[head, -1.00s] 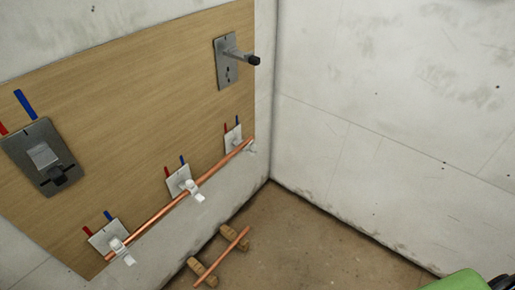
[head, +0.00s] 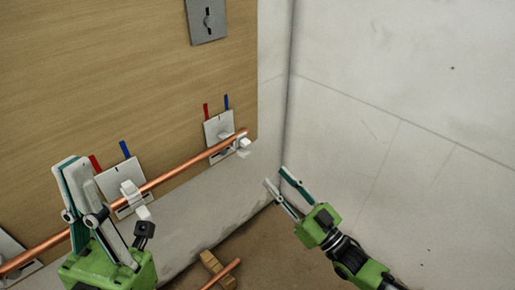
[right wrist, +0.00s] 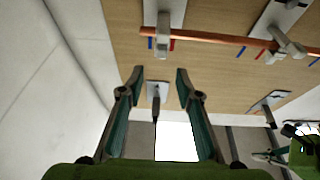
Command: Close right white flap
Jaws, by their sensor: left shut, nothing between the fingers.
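The right white flap (head: 243,144) is on the bracket (head: 219,130) at the right end of the copper pipe (head: 190,166). It juts out from the pipe and looks open, though small. It also shows in the right wrist view (right wrist: 163,40), in front of the pipe. My right gripper (head: 276,177) is to the right of and below this flap, apart from it. The right wrist view shows its fingers (right wrist: 160,72) spread and nothing held. My left gripper (head: 72,163) is shut and empty at the left, in front of the pipe.
The middle white flap (head: 133,193) hangs out from its bracket, close to my left gripper. A grey plate (head: 207,22) is higher on the wooden board (head: 110,60). A wooden block (head: 216,268) with a copper rod lies on the floor. The white right wall (head: 400,110) bounds the corner.

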